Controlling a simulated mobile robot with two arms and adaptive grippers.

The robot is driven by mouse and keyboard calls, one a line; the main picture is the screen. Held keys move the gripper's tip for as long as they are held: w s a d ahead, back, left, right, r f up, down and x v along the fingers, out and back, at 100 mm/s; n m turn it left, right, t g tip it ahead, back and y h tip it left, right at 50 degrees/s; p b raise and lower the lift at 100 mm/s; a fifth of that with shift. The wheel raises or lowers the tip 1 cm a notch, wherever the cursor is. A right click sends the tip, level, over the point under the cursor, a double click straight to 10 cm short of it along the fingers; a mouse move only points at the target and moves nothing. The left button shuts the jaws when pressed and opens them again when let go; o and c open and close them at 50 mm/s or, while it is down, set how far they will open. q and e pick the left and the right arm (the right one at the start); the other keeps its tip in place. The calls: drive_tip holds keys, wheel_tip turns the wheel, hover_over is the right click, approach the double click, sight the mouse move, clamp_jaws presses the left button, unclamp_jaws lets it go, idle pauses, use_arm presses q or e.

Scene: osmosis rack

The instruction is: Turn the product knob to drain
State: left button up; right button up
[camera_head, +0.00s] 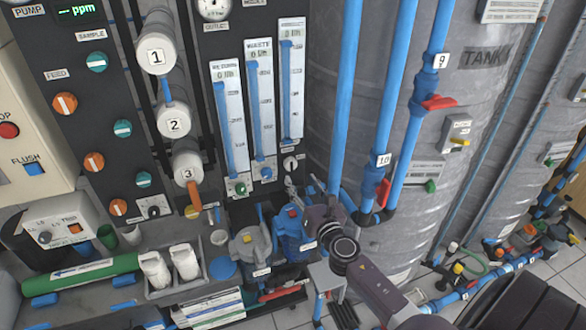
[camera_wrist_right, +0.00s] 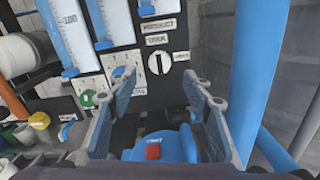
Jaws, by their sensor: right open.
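The product knob (camera_wrist_right: 159,62) is a small round white dial with a dark upright bar, on the black panel in the right wrist view. A product label (camera_wrist_right: 159,25) and a tank label (camera_wrist_right: 157,39) sit above it; a small label at its right is too small to read. The knob also shows in the head view (camera_head: 290,163), low on the panel. My right gripper (camera_wrist_right: 163,84) is open, its fingers spread left and right below the knob and apart from it. In the head view my right gripper (camera_head: 297,190) is small and partly hidden by its wrist. My left gripper is not in view.
A blue pump or valve body (camera_wrist_right: 165,145) lies just below my fingers. A thick blue pipe (camera_wrist_right: 257,75) stands close on the right, before a grey tank (camera_head: 445,130). Flow meters (camera_head: 262,110) rise above the knob. A green knob (camera_wrist_right: 90,99) lies to its left.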

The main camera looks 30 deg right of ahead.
sight(292, 166)
drive_tip(key=shift+x, duration=3.8)
drive_tip(key=shift+a, duration=0.1)
drive_tip(key=shift+c, duration=0.6)
drive_tip(key=c, duration=1)
